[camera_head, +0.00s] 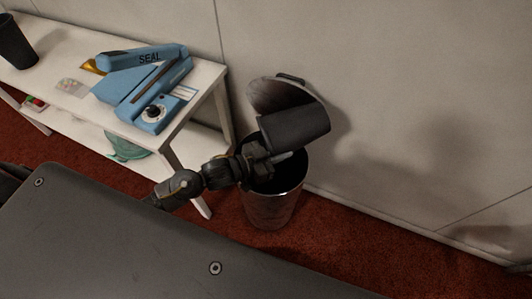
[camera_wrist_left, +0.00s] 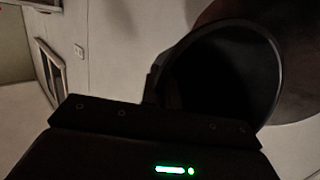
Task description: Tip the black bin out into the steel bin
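The steel bin (camera_head: 268,208) stands on the floor against the wall, with its round lid (camera_head: 272,95) raised behind it. The black bin (camera_head: 296,127) is held tipped on its side above the steel bin's mouth, in front of the lid. My left gripper (camera_head: 262,156) is shut on the black bin, over the steel bin's opening. In the left wrist view the black bin's round rim and dark inside (camera_wrist_left: 228,75) show; I cannot tell if anything is in it. A small pale patch shows below the black bin, too small to identify. My right gripper is not in view.
A white table (camera_head: 205,77) stands left of the steel bin, carrying a blue sealing machine (camera_head: 147,85) and a dark cup-like container (camera_head: 14,42). Its lower shelf holds a green item (camera_head: 125,147). Red carpet (camera_head: 335,235) is clear to the right of the steel bin.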

